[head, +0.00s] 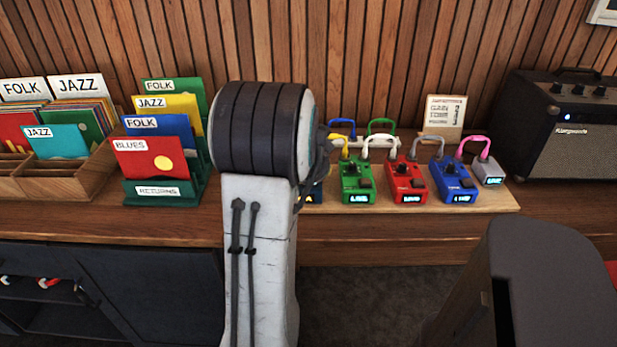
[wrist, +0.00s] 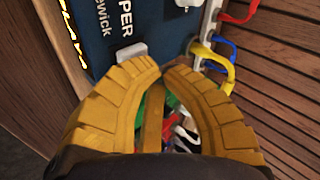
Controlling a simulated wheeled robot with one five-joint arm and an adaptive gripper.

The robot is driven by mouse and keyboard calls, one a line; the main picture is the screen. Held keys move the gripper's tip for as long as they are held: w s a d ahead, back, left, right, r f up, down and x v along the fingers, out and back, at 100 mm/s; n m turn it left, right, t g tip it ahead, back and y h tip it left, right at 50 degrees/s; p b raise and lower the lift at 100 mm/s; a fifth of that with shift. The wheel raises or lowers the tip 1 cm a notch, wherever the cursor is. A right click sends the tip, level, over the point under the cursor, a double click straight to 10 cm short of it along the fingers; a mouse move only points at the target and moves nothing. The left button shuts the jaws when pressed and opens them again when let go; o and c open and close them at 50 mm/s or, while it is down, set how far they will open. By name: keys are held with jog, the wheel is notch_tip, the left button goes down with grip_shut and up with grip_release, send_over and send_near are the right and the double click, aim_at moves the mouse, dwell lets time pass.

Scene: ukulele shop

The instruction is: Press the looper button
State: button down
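The looper is a dark blue pedal (wrist: 140,25) with white lettering, of which "PER" can be read, filling the upper middle of the wrist view. A pale grey button (wrist: 131,51) sits on it, just beyond the left fingertip. I cannot tell whether the finger touches it. My gripper (wrist: 162,70) has two yellow-brown fingers curved together, with their tips almost meeting and nothing held between them. In the head view my arm hides the gripper and most of the pedal; only a dark blue edge (head: 317,192) shows beside it.
Green (head: 357,180), red (head: 407,181) and blue (head: 454,181) pedals stand in a row on a wooden board (head: 480,203), joined by coloured cables. A black amplifier (head: 560,130) is at the right. Record bins (head: 60,180) and a green record stand (head: 165,200) are at the left.

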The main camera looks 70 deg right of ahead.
jog(key=shift+r, duration=0.45)
jog(key=shift+r+p, duration=2.2)
jog(key=shift+r, duration=0.85)
